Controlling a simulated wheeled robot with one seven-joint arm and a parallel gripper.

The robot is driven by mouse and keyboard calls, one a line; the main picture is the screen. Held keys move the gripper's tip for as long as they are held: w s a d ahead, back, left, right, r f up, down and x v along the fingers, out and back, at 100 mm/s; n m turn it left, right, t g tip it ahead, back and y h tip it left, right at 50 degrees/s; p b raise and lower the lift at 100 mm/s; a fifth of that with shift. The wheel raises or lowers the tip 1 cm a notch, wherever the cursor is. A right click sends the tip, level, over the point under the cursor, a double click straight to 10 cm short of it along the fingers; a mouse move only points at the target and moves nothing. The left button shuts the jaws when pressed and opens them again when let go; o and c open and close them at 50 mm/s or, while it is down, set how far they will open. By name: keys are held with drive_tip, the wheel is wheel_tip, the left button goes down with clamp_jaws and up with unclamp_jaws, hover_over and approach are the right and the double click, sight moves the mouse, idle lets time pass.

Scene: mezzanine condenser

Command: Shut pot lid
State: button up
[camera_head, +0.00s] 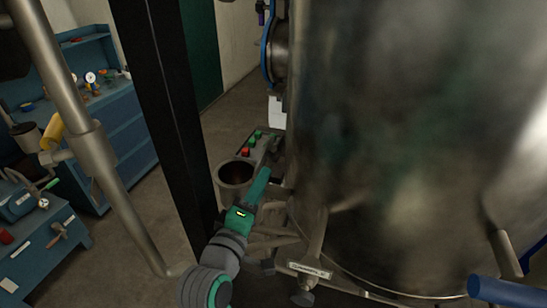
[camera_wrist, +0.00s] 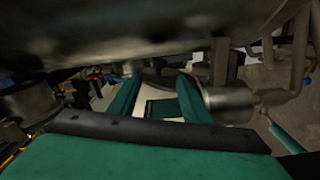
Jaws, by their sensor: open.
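A round grey metal pot (camera_head: 236,176) stands beside the large steel tank, left of my arm. In the wrist view a metal cylinder (camera_wrist: 230,102) lies just right of the right finger. A dark rounded shape (camera_wrist: 165,74) shows beyond the fingertips; I cannot tell what it is.
The large steel tank (camera_head: 400,130) fills the right side, close to my arm. A dark post (camera_head: 165,90) and a pipe (camera_head: 95,145) stand left. Blue workbenches (camera_head: 128,135) are farther left.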

sight(275, 161)
drive_tip(key=x, duration=1)
drive_tip(key=shift+w+d, duration=0.1)
drive_tip(key=shift+d, duration=0.1)
drive_tip(key=shift+c, duration=0.4)
clamp_jaws()
